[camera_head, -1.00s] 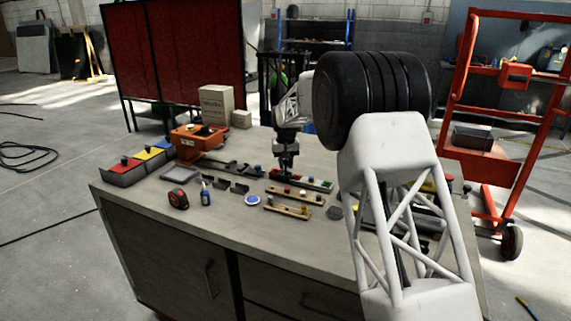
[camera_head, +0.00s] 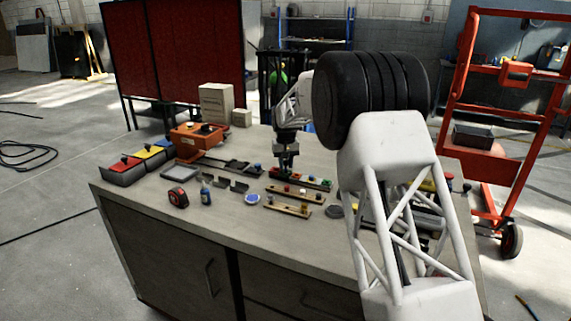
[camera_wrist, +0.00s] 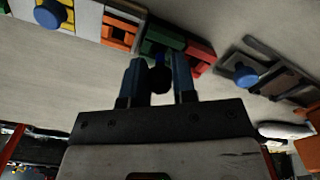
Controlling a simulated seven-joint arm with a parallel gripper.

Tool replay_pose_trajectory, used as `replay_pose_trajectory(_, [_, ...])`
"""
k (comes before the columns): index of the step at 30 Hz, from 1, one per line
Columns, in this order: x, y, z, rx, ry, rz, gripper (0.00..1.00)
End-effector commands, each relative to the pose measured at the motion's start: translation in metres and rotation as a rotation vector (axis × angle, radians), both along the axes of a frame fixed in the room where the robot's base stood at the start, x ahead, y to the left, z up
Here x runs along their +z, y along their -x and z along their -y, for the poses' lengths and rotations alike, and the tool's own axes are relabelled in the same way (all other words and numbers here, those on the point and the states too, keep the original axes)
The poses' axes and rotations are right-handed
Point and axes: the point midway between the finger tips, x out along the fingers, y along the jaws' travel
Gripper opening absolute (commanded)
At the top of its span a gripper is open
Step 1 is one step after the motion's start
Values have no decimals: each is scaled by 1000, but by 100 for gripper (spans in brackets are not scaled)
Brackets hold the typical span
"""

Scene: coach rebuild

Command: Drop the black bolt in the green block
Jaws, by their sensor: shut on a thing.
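In the wrist view my gripper (camera_wrist: 159,80) is shut on the black bolt (camera_wrist: 158,79), whose dark round body shows between the two fingertips. The green block (camera_wrist: 152,46) lies just beyond the fingertips, beside a red block (camera_wrist: 199,50). The bolt's lower end and its exact offset from the green block cannot be told. In the head view my gripper (camera_head: 287,169) is low over the left end of the row of coloured blocks. The bolt is too small to make out there.
A wooden strip with pegs (camera_head: 289,207) lies in front of the row. A dark rail (camera_head: 230,166) lies to the left. A tape measure (camera_head: 178,197), a blue bottle (camera_head: 205,195) and an orange machine (camera_head: 198,137) stand further left. Bare bench top lies behind the row.

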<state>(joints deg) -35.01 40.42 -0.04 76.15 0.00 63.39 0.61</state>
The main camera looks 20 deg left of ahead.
Motion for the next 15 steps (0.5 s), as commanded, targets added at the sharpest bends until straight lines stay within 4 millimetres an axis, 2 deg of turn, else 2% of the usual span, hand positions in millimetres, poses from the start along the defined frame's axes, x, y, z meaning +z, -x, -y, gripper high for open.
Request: replay_pose_trajectory(15, [-5, 0, 0, 0, 0, 0, 2])
